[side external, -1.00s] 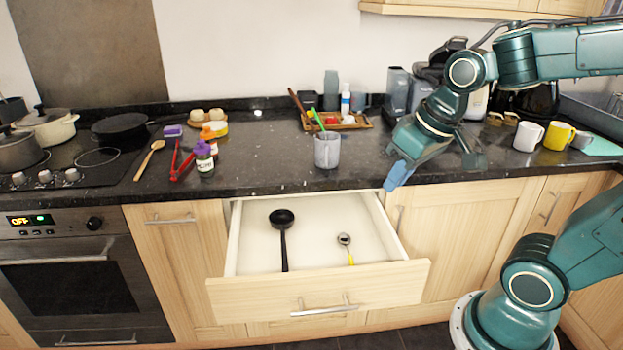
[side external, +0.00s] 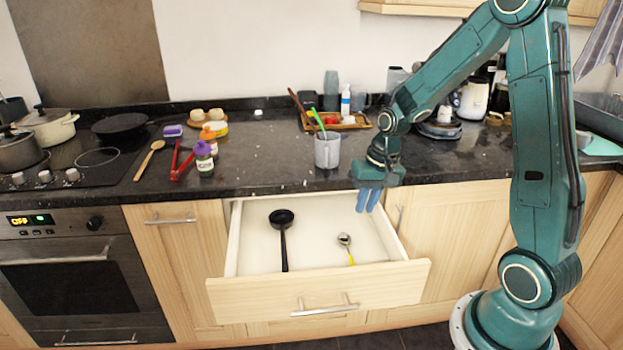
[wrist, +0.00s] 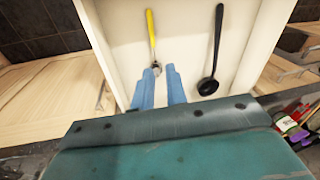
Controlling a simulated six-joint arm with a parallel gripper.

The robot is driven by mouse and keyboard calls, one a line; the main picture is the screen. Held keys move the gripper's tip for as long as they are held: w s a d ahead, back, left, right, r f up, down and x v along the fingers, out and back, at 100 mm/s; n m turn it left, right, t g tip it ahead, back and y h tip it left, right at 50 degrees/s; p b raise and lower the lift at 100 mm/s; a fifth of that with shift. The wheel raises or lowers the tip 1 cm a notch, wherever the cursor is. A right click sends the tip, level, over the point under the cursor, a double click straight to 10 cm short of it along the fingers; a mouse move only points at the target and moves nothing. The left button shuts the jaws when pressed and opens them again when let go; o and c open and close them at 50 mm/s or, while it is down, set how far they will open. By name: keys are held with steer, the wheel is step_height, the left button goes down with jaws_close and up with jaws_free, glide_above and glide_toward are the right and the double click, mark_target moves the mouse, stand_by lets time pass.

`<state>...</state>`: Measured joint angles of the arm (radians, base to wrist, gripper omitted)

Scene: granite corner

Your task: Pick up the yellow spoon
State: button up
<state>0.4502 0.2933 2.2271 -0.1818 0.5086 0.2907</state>
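The yellow spoon (side external: 346,246) lies in the open drawer, right of its middle. Its metal bowl points to the back and its yellow handle to the drawer front. In the wrist view the yellow spoon (wrist: 151,32) has its handle at the top, with its bowl partly hidden by the left finger. My gripper (side external: 368,200) is above the back right of the drawer, fingers pointing down, apart from the spoon. In the wrist view my gripper (wrist: 162,75) shows two blue fingers with a gap between them and nothing held.
A black ladle (side external: 282,228) lies in the drawer (side external: 318,292), left of the spoon. A grey mug (side external: 327,152) with a green utensil stands on the counter edge behind the drawer. The drawer floor between ladle and spoon is clear.

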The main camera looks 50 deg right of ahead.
steer(key=shift+m, duration=0.6)
steer(key=f, duration=0.1)
steer(key=d+f, duration=0.1)
steer(key=f, duration=0.1)
steer(key=d+f, duration=0.1)
steer(key=shift+w+d+f, duration=0.15)
steer(key=shift+w+f, duration=0.1)
steer(key=shift+f, duration=0.15)
steer(key=shift+f, duration=0.15)
glide_above(351, 259)
steer(key=s, duration=0.1)
steer(key=shift+d+f, duration=0.25)
steer(key=shift+f, duration=1.8)
steer(key=shift+d+f, duration=0.2)
steer(key=shift+f, duration=1.8)
steer(key=shift+w+a+f, duration=0.15)
steer(key=shift+w+f, duration=0.05)
steer(key=shift+f, duration=1.1)
steer(key=shift+w+a+f, duration=0.15)
steer(key=shift+f, duration=1.1)
steer(key=shift+c, duration=0.4)
jaws_close()
steer(key=shift+r, duration=0.2)
